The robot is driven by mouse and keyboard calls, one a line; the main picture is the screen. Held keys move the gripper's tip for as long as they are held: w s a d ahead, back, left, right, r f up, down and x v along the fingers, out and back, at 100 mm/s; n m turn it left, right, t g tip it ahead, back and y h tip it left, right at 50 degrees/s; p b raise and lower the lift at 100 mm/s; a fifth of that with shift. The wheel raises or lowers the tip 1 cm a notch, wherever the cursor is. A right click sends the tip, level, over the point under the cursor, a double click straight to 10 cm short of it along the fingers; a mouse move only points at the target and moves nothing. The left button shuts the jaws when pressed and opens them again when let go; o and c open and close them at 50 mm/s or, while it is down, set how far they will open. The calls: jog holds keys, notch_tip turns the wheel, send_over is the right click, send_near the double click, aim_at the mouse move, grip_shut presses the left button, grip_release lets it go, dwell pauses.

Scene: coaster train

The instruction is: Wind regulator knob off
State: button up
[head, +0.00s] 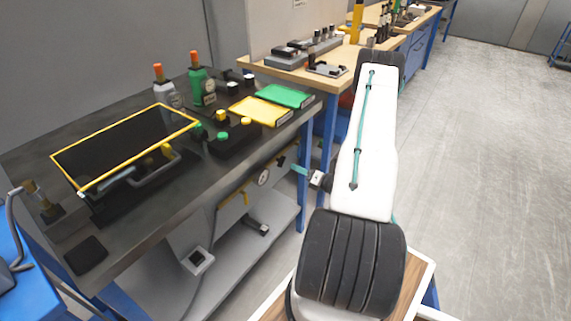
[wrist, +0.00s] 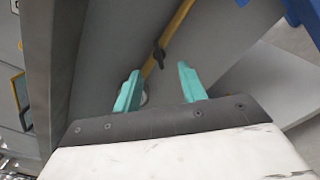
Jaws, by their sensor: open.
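My gripper (head: 297,169) is in front of the dark bench's front side, its teal fingers pointing left toward the panel below the top. In the wrist view my gripper (wrist: 158,82) is open, with nothing between its fingers. A round pressure gauge (head: 263,178) is on the panel, left of the fingers. A small dark fitting (head: 281,161), possibly the regulator knob, shows near the fingertips; I cannot tell for sure. In the wrist view a yellow pipe (wrist: 178,22) carries a dark fitting (wrist: 158,58) beyond the fingers. A pale round edge is partly hidden behind the left finger.
The dark bench top (head: 85,255) holds a yellow-framed panel (head: 125,148), green bottle (head: 202,86), and yellow (head: 260,111) and green (head: 285,95) folders. A blue bench leg (head: 303,180) stands close to my gripper. A grey lower shelf (head: 265,235) juts out below. Open floor (head: 475,150) lies right.

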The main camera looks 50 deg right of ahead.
aim_at(280, 161)
jog(key=w, duration=0.6)
jog(key=shift+w+a, duration=0.3)
jog(key=shift+w, duration=0.05)
grip_shut()
